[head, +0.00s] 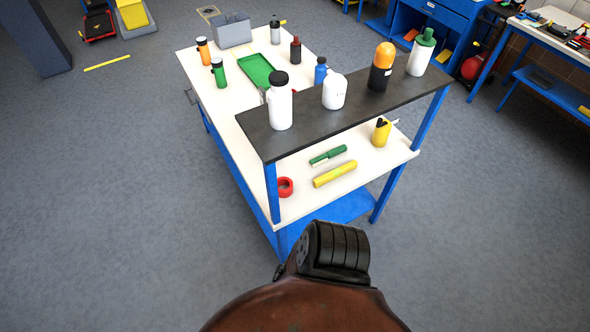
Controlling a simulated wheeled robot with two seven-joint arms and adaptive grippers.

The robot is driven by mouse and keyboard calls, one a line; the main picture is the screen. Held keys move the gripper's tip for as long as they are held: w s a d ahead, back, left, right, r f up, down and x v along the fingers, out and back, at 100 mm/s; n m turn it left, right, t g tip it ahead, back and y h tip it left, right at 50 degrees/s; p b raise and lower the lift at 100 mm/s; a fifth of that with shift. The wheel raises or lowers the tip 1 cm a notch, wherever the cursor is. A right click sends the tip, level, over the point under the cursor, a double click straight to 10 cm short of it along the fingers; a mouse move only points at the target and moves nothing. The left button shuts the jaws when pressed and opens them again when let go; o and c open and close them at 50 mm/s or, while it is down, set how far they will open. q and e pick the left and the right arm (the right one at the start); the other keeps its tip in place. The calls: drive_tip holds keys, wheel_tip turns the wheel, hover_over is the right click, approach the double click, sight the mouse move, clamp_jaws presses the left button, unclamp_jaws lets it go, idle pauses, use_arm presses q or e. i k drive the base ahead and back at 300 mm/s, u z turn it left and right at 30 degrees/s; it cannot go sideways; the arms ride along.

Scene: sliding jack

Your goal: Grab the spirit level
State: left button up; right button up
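A yellow bar with a paler middle, which looks like the spirit level (335,174), lies on the white lower top of the blue-legged workbench (375,159), near its front edge and under the raised dark shelf (352,108). It lies slightly tilted in the picture, its right end farther back. Nothing covers it. Neither of my grippers shows in the head view, so their state and distance from the level are hidden.
A green-handled tool (328,156) lies just behind the level, a red tape roll (285,187) to its left, and a yellow bottle (381,132) to its right. Several bottles stand on the dark shelf above. The grey floor (480,230) right of the bench is clear.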

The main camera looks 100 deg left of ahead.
sight(326, 178)
drive_tip(key=u, duration=3.8)
